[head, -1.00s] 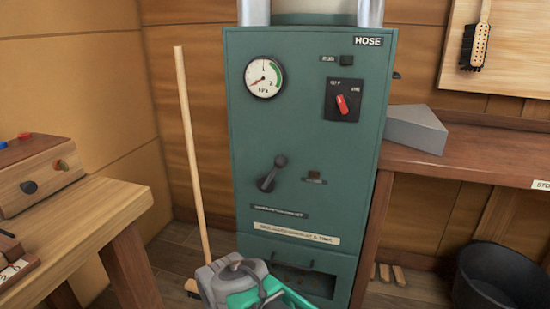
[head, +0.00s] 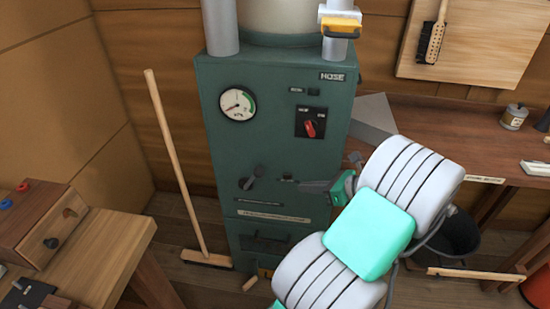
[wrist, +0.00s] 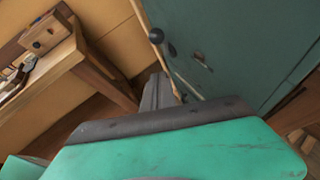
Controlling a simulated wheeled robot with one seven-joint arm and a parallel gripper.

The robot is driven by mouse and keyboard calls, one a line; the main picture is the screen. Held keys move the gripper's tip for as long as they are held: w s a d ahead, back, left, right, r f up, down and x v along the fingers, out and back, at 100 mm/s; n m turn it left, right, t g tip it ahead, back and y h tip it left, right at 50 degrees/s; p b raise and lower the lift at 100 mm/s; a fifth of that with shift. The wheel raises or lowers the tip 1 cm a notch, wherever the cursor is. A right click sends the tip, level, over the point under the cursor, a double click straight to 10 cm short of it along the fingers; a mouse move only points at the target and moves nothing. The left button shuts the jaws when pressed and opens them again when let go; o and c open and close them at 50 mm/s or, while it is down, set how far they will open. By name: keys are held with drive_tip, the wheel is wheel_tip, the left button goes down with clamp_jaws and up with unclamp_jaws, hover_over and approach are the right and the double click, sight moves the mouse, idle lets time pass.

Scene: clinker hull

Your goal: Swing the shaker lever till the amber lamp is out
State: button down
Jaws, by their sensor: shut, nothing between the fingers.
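The shaker lever (head: 250,178) is a dark handle with a round knob on the front of the green cabinet (head: 222,140). It slants up to the right. What looks like its black knob also shows in the wrist view (wrist: 155,35), beyond my fingers. My gripper (head: 304,186) is shut and empty, its dark fingertips to the right of the lever and pointing left toward it, apparently apart from it. It also shows in the wrist view (wrist: 158,92). A small dark fitting (head: 287,179) sits right of the lever; I cannot tell if it is the amber lamp. No amber glow shows on the panel.
The cabinet has a round gauge (head: 237,104) and a red selector knob (head: 310,128). A broom (head: 175,165) leans at its left. A wooden bench (head: 105,245) stands at the left, a workbench (head: 450,130) at the right. A dark bucket (head: 458,235) is partly behind my arm.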

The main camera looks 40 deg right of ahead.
drive_tip(key=w+r+b+x, duration=0.1)
drive_tip(key=r+x, duration=0.1)
drive_tip(key=x, duration=1)
drive_tip(key=shift+w+r, duration=0.2)
drive_tip(key=shift+w, duration=0.2)
drive_tip(key=shift+d+r, duration=0.15)
